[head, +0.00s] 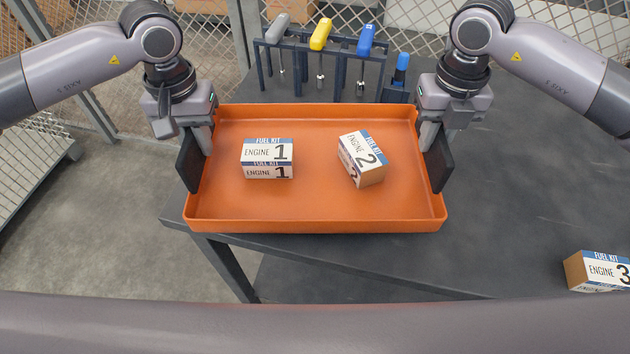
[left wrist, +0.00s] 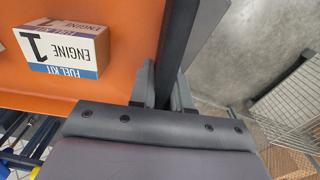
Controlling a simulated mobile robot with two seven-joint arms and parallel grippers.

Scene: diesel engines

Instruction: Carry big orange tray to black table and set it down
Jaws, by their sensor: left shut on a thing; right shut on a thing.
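The big orange tray (head: 310,205) is at the left end of the black table (head: 520,190), its left side close to or past the table's left edge. I cannot tell whether it touches the tabletop. It holds an Engine 1 fuel kit box (head: 267,158) and a turned Engine 2 fuel kit box (head: 362,158). My left gripper (head: 193,160) is shut on the tray's left wall. My right gripper (head: 436,157) is shut on its right wall. The left wrist view shows the tray floor (left wrist: 120,60) and the Engine 1 box (left wrist: 62,48) beside the left fingers (left wrist: 165,85).
A rack with screwdrivers (head: 322,62) stands on the table behind the tray. An Engine 3 fuel kit box (head: 600,270) lies at the front right. The table right of the tray is largely clear. Wire mesh fencing (head: 205,50) stands behind.

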